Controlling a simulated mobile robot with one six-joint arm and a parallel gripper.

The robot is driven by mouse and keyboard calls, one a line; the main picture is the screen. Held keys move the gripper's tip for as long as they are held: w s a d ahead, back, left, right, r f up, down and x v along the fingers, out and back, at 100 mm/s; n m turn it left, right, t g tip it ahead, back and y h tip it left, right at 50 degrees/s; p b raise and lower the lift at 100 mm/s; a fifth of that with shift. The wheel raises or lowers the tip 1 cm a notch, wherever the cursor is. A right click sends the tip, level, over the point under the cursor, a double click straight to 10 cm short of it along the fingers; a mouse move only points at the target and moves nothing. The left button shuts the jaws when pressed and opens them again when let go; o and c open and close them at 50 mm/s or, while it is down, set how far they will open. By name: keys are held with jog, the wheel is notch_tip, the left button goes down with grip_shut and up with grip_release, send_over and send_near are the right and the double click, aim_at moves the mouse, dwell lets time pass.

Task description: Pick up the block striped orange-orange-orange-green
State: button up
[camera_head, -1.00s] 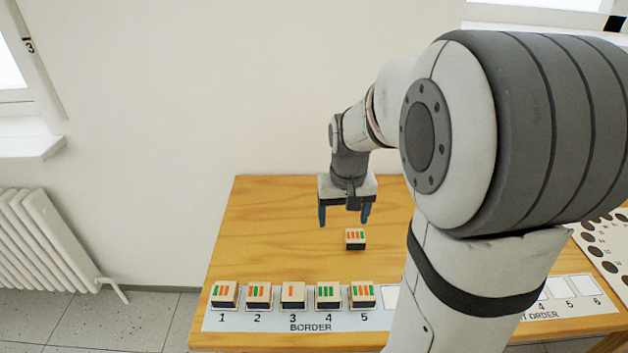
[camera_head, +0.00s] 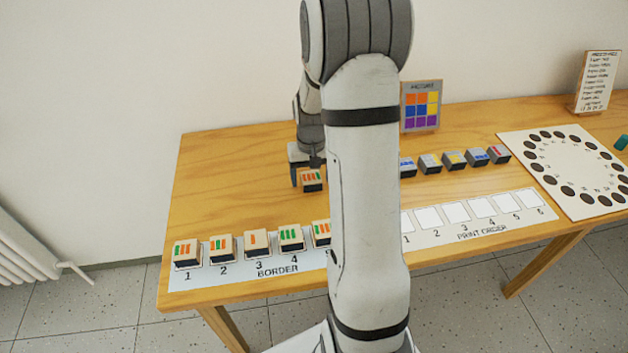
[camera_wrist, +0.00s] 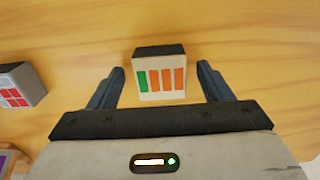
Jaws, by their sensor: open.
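The block with three orange stripes and one green stripe (camera_head: 312,181) stands alone on the wooden table, behind the border row. In the wrist view the same block (camera_wrist: 161,78) has its striped face towards the camera, with green at the left end from this side. My gripper (camera_wrist: 161,70) is open, with one finger on each side of the block and a gap on both sides. In the head view my gripper (camera_head: 307,180) is low at the block, and my arm hides part of it.
Other striped blocks stand on the border strip (camera_head: 225,273), one partly hidden by my arm. Several dark-sided blocks (camera_head: 453,160) stand to the right, behind the print order strip (camera_head: 480,228). A colour card (camera_head: 438,122) stands behind them. A white sheet with dark circles (camera_head: 530,150) lies farther right.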

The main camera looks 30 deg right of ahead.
jog(key=shift+f, duration=0.2)
jog(key=shift+c, duration=0.4)
jog(key=c, duration=1)
